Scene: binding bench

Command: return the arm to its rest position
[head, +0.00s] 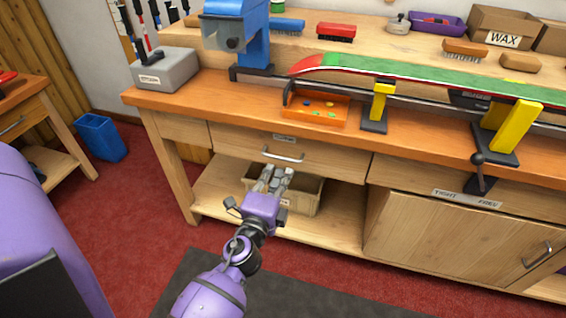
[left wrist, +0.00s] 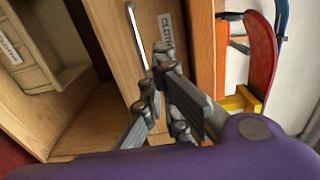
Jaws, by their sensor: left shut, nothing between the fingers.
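My left arm reaches up from the bottom of the head view. Its purple and grey gripper (head: 275,175) is shut and empty, in front of the bench below a drawer handle (head: 283,156). The gripper (left wrist: 160,75) also fills the middle of the left wrist view, where its fingertips show near the handle (left wrist: 136,35); I cannot tell whether they touch it. The drawer (head: 325,158) looks closed. My right gripper is not in view.
A wooden box (head: 307,194) stands on the lower shelf behind my gripper. The bench top (head: 225,98) carries an orange tray (head: 314,122), yellow-topped clamps and a green ski. A cabinet (head: 425,235) is to the right. Red floor with a dark mat (head: 190,280) lies in front; a blue bin (head: 101,137) stands left.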

